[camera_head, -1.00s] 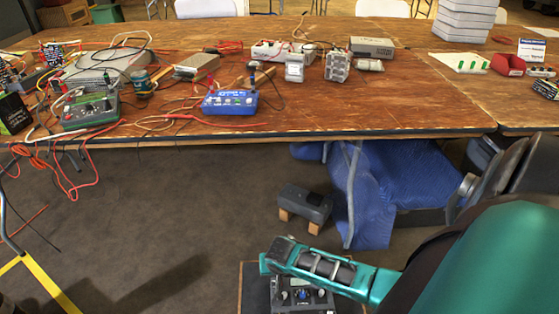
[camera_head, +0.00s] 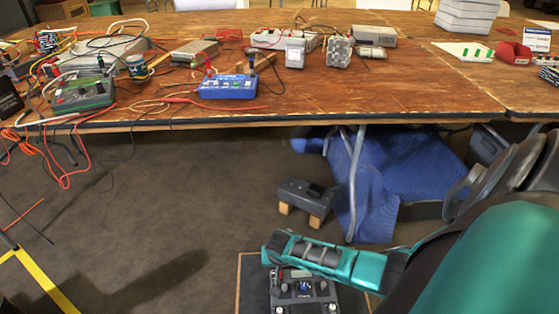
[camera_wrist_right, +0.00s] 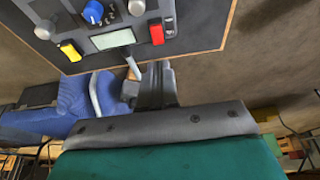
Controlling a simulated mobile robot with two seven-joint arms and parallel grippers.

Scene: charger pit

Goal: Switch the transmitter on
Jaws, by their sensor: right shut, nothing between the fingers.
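The transmitter (camera_head: 318,296) is a dark grey box with a small display and a blue knob, low in the head view. In the right wrist view the transmitter (camera_wrist_right: 125,22) shows its pale display, a blue knob, white knobs, a yellow switch (camera_wrist_right: 70,50) and a red switch (camera_wrist_right: 156,33). My right arm crosses just above it in the head view and hides its far part. My right gripper (camera_wrist_right: 155,72) is shut and empty, its dark fingers just below the display and red switch in that view; no contact is visible. My left gripper is out of view.
The transmitter stands on a dark board (camera_head: 250,283) with a wooden edge. A grey block on wooden feet (camera_head: 306,196) and a blue cloth (camera_head: 385,185) are beyond it. A wooden table (camera_head: 330,98) with wired instruments spans the back. Yellow tape (camera_head: 45,280) lies at left.

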